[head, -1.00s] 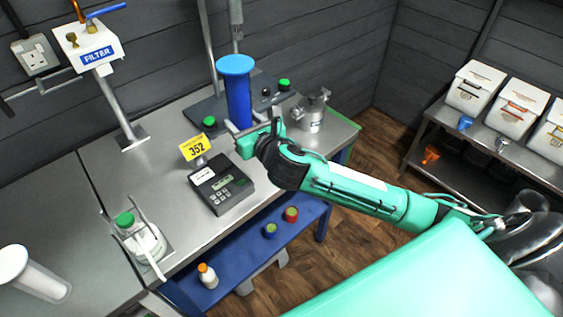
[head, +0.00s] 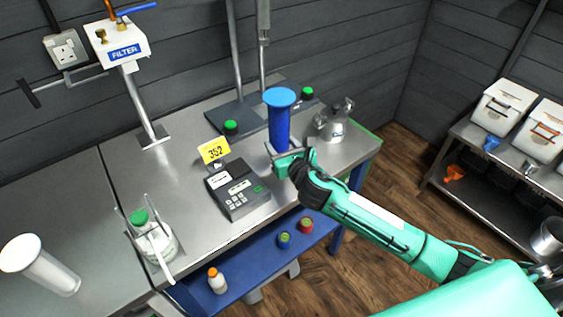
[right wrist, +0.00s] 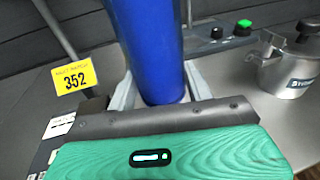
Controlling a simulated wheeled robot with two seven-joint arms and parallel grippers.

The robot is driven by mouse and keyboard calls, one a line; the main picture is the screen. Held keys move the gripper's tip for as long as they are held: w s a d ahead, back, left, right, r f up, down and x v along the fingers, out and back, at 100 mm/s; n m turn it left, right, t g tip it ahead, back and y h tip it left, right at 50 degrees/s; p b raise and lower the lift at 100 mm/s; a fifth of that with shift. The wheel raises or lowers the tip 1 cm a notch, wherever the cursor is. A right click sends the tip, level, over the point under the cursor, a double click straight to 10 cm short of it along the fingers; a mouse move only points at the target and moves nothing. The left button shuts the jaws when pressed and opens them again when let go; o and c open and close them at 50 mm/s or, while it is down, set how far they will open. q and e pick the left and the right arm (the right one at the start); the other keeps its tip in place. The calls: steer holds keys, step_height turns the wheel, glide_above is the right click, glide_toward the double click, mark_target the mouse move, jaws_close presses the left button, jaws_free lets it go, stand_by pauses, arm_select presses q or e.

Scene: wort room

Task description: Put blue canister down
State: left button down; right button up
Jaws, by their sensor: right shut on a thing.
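The blue canister (head: 279,122) stands upright at the steel bench, a tall cylinder with a wide lighter-blue cap. My right gripper (head: 278,152) is shut on its lower part, coming from the front right. In the right wrist view the blue canister (right wrist: 152,50) rises between the two fingers (right wrist: 158,95). Its base is close to the steel top, but I cannot tell whether it touches. My left gripper is not in view.
A scale (head: 236,188) with a yellow 352 tag (head: 214,150) is left of the canister. A metal pot (head: 333,124) is to the right. A stand base (head: 245,115) with green knobs is behind. A caged bottle (head: 155,243) stands at front left.

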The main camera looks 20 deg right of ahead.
step_height(320, 180, down, 7)
steer(key=shift+r+b, duration=0.1)
steer(key=shift+b, duration=0.2)
